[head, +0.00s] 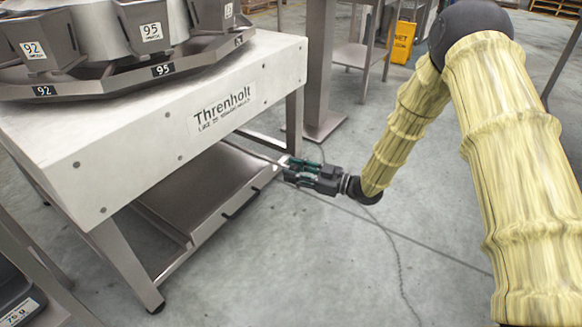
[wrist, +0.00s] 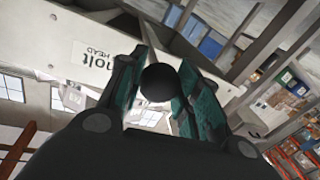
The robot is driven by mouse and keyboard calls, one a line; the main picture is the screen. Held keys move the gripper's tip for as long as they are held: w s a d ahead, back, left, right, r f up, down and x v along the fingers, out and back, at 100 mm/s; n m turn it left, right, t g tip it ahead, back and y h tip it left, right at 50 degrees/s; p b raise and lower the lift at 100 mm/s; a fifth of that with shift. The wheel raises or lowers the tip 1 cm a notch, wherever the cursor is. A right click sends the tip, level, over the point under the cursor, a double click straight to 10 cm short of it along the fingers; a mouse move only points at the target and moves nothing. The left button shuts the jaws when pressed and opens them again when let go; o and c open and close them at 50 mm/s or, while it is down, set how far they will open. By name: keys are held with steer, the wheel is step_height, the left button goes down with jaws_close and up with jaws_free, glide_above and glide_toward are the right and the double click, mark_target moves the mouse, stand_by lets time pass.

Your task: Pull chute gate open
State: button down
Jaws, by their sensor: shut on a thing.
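My gripper (head: 290,168) is beside the lower right side of the white machine body labelled Threnholt (head: 165,135), below its front face. In the wrist view its green-padded fingers (wrist: 160,68) are closed around a round black knob (wrist: 158,84), with one finger on each side. In the head view the knob is hidden by the fingers. The gate plate that the knob belongs to cannot be clearly made out, so I cannot tell how far open it is.
A grey metal shelf (head: 200,190) lies under the machine, left of my gripper. A leg (head: 125,262) stands at front left. A steel post (head: 318,70) and a yellow wet-floor sign (head: 402,42) stand behind. The concrete floor (head: 330,270) in front is clear.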

steer(key=shift+s+d+f, duration=0.15)
steer(key=shift+d, duration=0.05)
steer(key=c, duration=1.1)
jaws_free()
steer(key=shift+d, duration=0.15)
steer(key=shift+o, duration=0.6)
steer(key=shift+a, duration=0.2)
steer(key=v, duration=1.2)
